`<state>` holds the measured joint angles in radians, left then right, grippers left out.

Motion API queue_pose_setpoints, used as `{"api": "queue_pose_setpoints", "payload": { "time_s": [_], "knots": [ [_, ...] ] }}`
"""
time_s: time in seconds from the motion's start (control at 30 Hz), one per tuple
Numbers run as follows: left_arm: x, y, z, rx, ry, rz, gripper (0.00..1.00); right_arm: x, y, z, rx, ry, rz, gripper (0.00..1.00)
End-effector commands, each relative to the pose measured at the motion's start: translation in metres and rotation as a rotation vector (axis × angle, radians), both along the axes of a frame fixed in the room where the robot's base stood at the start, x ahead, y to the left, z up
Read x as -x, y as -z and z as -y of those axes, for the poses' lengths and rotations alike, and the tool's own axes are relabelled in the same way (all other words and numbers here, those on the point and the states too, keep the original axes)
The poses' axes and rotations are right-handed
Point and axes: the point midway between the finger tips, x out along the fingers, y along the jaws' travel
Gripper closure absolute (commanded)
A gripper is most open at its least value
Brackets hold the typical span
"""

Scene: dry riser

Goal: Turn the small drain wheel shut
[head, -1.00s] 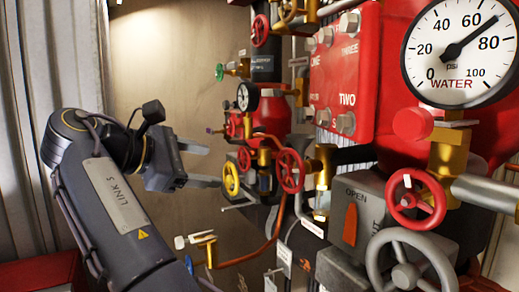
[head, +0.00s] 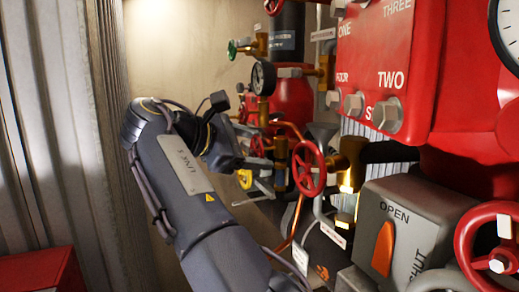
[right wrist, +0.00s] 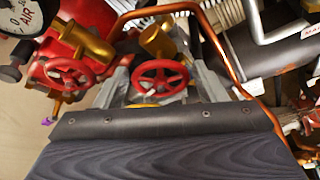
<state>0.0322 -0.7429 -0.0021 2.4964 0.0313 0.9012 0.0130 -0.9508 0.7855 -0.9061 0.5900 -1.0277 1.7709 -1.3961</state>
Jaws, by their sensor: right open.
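Several small handwheels sit among the pipes, and I cannot tell for sure which is the drain wheel. In the right wrist view a small red wheel (right wrist: 158,78) lies ahead, between the two grey fingers of my right gripper (right wrist: 155,80); contact cannot be made out. In the head view my right gripper (head: 262,163) is open beside the cluster of a red wheel (head: 308,168), a smaller red wheel (head: 257,147) and a yellow wheel (head: 244,178). My left gripper is not in view.
A second red wheel (right wrist: 68,73) is at left in the wrist view, near an air gauge (right wrist: 30,15). A copper pipe (right wrist: 222,55) bends close by on the right. A grey OPEN/SHUT box (head: 405,225) and large red valve body are at right.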

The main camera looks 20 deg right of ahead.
Motion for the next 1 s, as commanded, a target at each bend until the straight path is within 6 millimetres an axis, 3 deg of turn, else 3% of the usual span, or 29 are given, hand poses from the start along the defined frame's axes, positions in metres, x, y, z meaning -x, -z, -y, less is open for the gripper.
{"api": "queue_pose_setpoints", "payload": {
  "time_s": [0.13, 0.43, 0.7, 1.0],
  "knots": [
    [0.0, 0.0, 0.0, 0.0, 0.0, 0.0, 0.64, -0.003, 0.0042, 0.012, -0.002, 0.001, 0.0, 0.36],
    [0.0, 0.0, 0.0, 0.0, 0.0, 0.0, 0.64, -0.0041, 0.0055, 0.0147, -0.001, -0.001, 0.0, 0.36],
    [0.0, 0.0, 0.0, 0.0, 0.0, 0.0, 0.64, -0.004, 0.0054, 0.0145, -0.001, -0.001, 0.0, 0.68],
    [0.0, 0.005, 0.0, 0.0, 0.0, 0.0, 0.64, -0.0036, 0.0069, 0.0143, -0.002, -0.002, 0.046, 0.68]
  ]
}}
